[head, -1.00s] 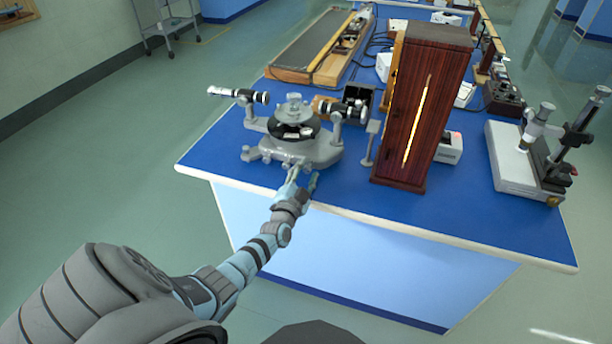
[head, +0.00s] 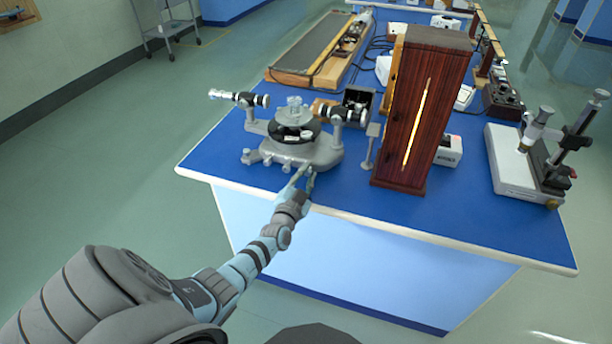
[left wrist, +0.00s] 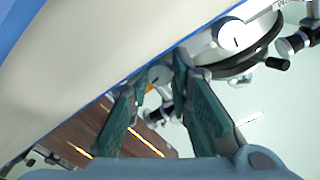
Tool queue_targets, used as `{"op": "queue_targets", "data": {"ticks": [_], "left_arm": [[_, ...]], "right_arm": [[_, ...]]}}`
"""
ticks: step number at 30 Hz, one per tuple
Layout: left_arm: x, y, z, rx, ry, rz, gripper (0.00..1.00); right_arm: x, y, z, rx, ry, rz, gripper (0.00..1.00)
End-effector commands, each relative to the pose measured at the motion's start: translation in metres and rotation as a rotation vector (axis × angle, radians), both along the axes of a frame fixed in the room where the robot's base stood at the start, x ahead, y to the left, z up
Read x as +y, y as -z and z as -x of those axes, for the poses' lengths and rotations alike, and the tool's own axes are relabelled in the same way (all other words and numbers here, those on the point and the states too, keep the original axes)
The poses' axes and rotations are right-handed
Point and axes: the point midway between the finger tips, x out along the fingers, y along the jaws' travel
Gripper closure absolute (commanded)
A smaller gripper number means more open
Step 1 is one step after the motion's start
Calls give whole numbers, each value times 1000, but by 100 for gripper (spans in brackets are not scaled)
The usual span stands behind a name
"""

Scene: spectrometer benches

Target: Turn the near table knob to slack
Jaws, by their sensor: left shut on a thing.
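The grey spectrometer (head: 318,155) with its round dark table and two black barrels stands at the near left corner of the blue bench. My left gripper (head: 304,175) is at the front of its base, fingers close together. In the left wrist view the gripper (left wrist: 160,68) has its two teal fingertips on either side of a small grey knob (left wrist: 157,75), shut on it. In the head view the fingers hide this knob. Other small knobs (head: 267,161) show along the base to the left. My right gripper is not in view.
A tall dark wooden box (head: 418,120) with a bright slit stands to the right of the spectrometer, beside a small grey stand (head: 370,145). A white-based microscope (head: 520,160) is farther right. The bench's front strip (head: 440,215) is clear.

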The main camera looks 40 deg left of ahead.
Motion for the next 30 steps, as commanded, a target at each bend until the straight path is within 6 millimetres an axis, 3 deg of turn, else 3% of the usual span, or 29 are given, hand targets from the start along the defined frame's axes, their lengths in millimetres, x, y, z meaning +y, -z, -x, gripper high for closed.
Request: {"op": "queue_targets", "data": {"ticks": [30], "left_arm": [[2,1,1,-310,0,887,100]], "right_arm": [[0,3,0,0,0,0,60]]}}
